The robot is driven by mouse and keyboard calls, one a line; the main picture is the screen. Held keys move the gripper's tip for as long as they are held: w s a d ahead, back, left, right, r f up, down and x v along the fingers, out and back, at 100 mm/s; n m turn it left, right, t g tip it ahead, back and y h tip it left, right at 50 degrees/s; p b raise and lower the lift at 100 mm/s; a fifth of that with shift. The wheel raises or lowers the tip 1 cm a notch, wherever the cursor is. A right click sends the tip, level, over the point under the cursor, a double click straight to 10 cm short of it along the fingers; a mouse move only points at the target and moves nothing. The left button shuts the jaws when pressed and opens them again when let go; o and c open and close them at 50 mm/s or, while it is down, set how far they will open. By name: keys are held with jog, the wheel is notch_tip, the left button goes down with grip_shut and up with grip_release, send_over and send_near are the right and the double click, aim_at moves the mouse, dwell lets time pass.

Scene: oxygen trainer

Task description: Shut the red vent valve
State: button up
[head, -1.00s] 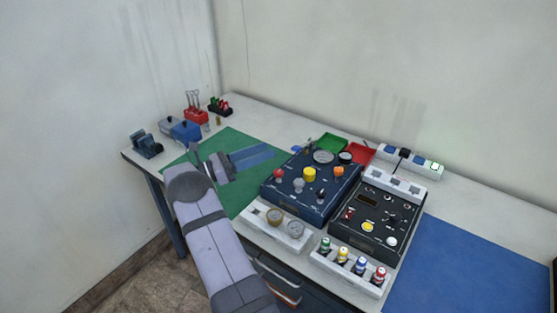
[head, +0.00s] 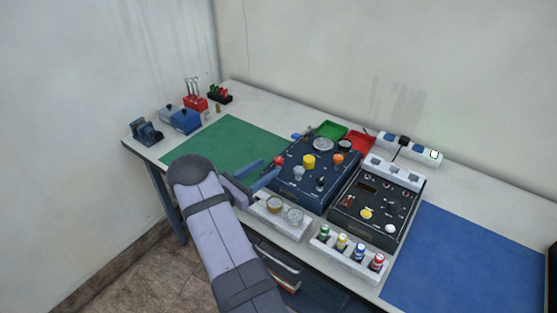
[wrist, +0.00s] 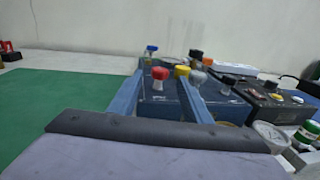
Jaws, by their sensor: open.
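The red vent valve (head: 279,160) is a red knob at the left front of the dark blue panel (head: 308,192). In the wrist view the red knob (wrist: 160,73) stands upright on a pale stem, framed between the two blue fingers. My gripper (head: 268,178) is open and empty at the panel's left front edge, close to the red knob. In the head view a finger overlaps the area just below the knob. I cannot tell whether either finger touches it.
Yellow (head: 309,161), grey (head: 299,174) and orange (head: 338,159) knobs stand near the red one. A white gauge block (head: 281,219) sits in front of the panel. The green mat (head: 225,145) to the left is clear.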

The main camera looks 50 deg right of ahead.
aim_at(275, 163)
jog(key=shift+s+d+p, duration=0.2)
jog(key=shift+d+p, duration=0.25)
jog(key=shift+d, duration=0.7)
jog(key=shift+s+d+p, duration=0.15)
jog(key=shift+d+p, duration=0.25)
jog(key=shift+d, duration=0.8)
jog(key=shift+s+d+p, duration=0.2)
jog(key=shift+d+p, duration=0.25)
jog(key=shift+d, duration=0.7)
jog(key=shift+c, duration=0.5)
jog(key=c, duration=0.9)
